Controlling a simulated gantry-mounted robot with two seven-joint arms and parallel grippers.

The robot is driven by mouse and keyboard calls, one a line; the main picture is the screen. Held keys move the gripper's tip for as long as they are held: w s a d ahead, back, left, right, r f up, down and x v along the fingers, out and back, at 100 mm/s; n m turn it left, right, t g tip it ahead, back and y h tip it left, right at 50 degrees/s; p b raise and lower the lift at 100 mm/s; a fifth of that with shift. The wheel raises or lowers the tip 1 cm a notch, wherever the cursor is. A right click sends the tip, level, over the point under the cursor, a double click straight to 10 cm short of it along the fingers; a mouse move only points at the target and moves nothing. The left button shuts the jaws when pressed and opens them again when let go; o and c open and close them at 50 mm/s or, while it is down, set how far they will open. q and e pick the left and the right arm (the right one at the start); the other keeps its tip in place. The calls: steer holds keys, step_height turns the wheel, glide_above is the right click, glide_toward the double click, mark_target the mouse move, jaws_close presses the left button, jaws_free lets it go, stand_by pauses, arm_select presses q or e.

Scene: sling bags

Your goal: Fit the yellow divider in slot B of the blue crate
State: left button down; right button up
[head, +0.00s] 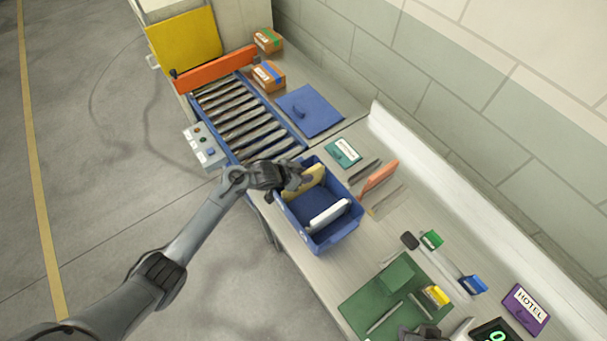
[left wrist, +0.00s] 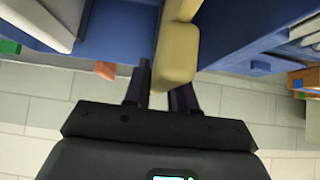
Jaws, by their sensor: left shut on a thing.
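The blue crate (head: 343,236) stands on the bench right of the roller conveyor. The yellow divider (head: 311,180) is at the crate's upper end, upright or nearly so, with its lower part hidden inside. My left gripper (head: 294,180) reaches in from the left and is shut on the divider's end. In the left wrist view the yellow divider (left wrist: 177,52) sits between the fingers (left wrist: 166,85), with blue crate wall (left wrist: 122,45) beside it. I cannot tell whether it is fully seated, and no slot letters are legible. A dark shape at the bottom edge seems to be my right gripper (head: 424,332), mostly cut off.
A white divider (head: 329,215) stands in the crate's lower part. An orange divider (head: 380,177) stands in a rack right of the crate. A teal sign (head: 343,152) and blue panel (head: 314,113) lie behind. A green mat (head: 362,304) is nearer the front.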

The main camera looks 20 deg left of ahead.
mark_target(303, 192)
arm_select(q)
steer(key=shift+f+b, duration=0.45)
steer(key=shift+f, duration=0.25)
steer(key=shift+f+b, duration=0.9)
steer(key=shift+f, duration=0.4)
steer(key=c, duration=0.8)
jaws_free()
steer(key=shift+c, duration=0.2)
steer(key=p+v, duration=0.1)
steer(key=v, duration=1)
steer(key=shift+w, duration=0.1)
